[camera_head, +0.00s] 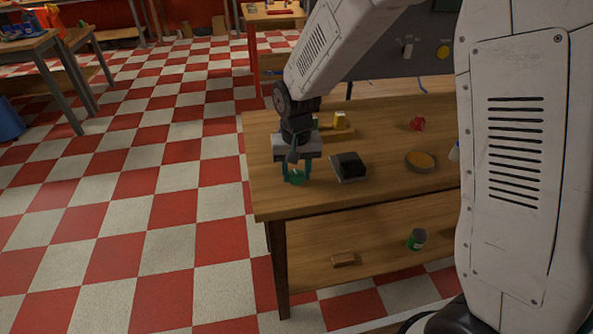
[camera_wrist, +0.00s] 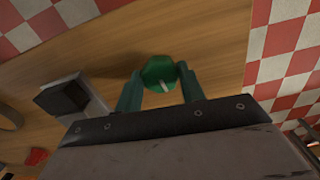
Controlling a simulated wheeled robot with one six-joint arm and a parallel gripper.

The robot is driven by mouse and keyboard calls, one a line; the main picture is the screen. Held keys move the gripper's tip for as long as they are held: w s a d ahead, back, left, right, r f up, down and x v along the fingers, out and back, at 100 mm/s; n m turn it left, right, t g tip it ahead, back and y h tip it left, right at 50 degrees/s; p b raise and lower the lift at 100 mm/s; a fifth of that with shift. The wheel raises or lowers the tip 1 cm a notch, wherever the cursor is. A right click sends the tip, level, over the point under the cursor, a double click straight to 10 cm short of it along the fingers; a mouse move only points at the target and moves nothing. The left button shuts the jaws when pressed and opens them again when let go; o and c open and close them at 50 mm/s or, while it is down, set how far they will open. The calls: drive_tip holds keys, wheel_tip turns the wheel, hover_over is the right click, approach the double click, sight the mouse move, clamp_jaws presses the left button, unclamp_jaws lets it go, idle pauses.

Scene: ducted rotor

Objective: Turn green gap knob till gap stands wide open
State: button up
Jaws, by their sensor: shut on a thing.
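The green knob (camera_wrist: 159,73) has a small white pointer line and is on the wooden table top, between the two green fingers of my gripper (camera_wrist: 161,79) in the wrist view. My gripper is shut on the knob. In the head view the knob (camera_head: 297,176) shows at the table's left front corner, with my gripper (camera_head: 296,172) above and around it. A grey block with a black top (camera_head: 350,166) sits just right of the gripper; it also shows in the wrist view (camera_wrist: 66,97). I cannot make out the gap or how wide it is.
The wooden table (camera_head: 400,195) also carries a yellow block (camera_head: 341,120), a red object (camera_head: 417,124) and a round orange-topped dish (camera_head: 420,160). A lower shelf (camera_head: 375,285) holds a green can (camera_head: 417,239) and a small wooden block (camera_head: 343,259).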

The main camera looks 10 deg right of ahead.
sight(296, 174)
drive_tip(key=shift+w+m, duration=0.1)
drive_tip(key=shift+m, duration=1.1)
drive_tip(key=o, duration=1)
wheel_tip(296, 174, up, 8)
drive_tip(key=shift+f, duration=0.1)
